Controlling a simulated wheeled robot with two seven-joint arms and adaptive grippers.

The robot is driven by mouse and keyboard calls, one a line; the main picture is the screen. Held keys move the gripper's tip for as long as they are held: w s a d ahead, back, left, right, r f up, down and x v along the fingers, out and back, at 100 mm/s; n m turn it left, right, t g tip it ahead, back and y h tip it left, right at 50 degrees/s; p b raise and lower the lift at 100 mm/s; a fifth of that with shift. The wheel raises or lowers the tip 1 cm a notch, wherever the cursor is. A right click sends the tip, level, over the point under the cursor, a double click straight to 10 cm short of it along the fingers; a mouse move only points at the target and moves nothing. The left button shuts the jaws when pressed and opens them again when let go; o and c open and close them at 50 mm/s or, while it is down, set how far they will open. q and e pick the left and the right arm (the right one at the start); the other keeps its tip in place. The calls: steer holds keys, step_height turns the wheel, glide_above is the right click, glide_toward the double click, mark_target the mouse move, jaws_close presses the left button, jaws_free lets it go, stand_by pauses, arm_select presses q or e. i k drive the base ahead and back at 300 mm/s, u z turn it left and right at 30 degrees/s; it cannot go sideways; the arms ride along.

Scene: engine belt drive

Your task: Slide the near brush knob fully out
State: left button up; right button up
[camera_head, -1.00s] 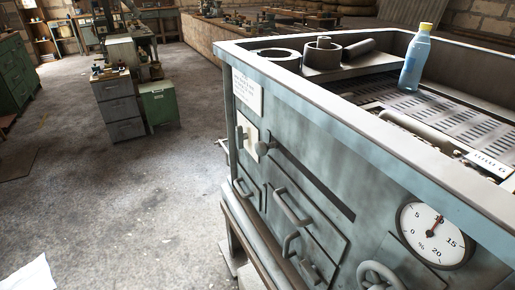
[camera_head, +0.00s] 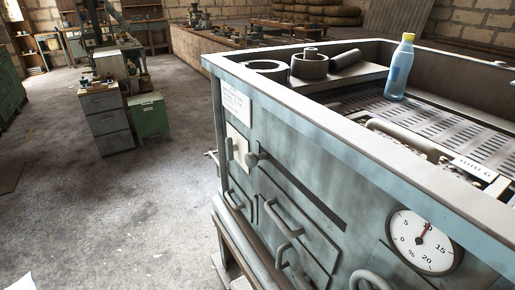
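Neither of my grippers is in view.
Curved handles (camera_head: 282,218) and a dial gauge (camera_head: 424,240) are on the machine's front. A bottle (camera_head: 398,70) and ring parts (camera_head: 309,66) stand on top. Cabinets (camera_head: 110,122) stand farther back.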

mark_target(251, 159)
steer(key=k, duration=0.55)
steer(key=u, duration=0.6)
steer(key=i, duration=1.1)
steer(key=z, duration=0.6)
